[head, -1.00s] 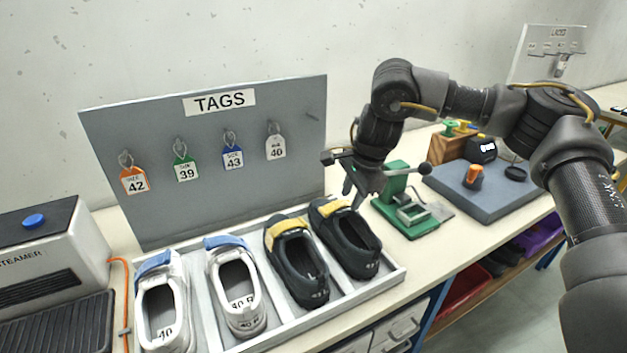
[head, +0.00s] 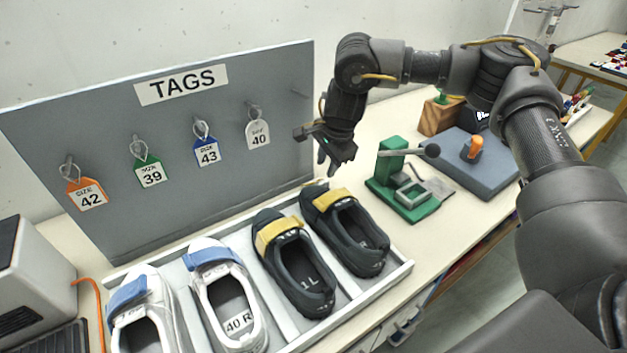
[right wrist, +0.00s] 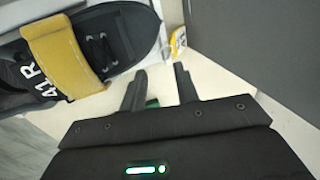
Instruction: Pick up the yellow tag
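A yellow-edged tag (right wrist: 178,42) shows in the right wrist view, partly in view between the toe of a dark shoe (right wrist: 115,45) and the grey board (right wrist: 220,45). It seems to lie on the pale table top. I cannot make it out in the head view. My right gripper (head: 328,160) is above the table by the board's right end, behind the dark shoes. In the right wrist view its two fingers (right wrist: 160,72) are apart with nothing between them, and the tag is just beyond the fingertips. My left gripper is not in view.
Orange (head: 88,194), green (head: 150,172), blue (head: 207,151) and white (head: 258,135) tags hang on the board. A tray (head: 393,277) holds white and dark shoes. A green clamp device (head: 400,190) stands right of my gripper, before a grey mat (head: 490,175).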

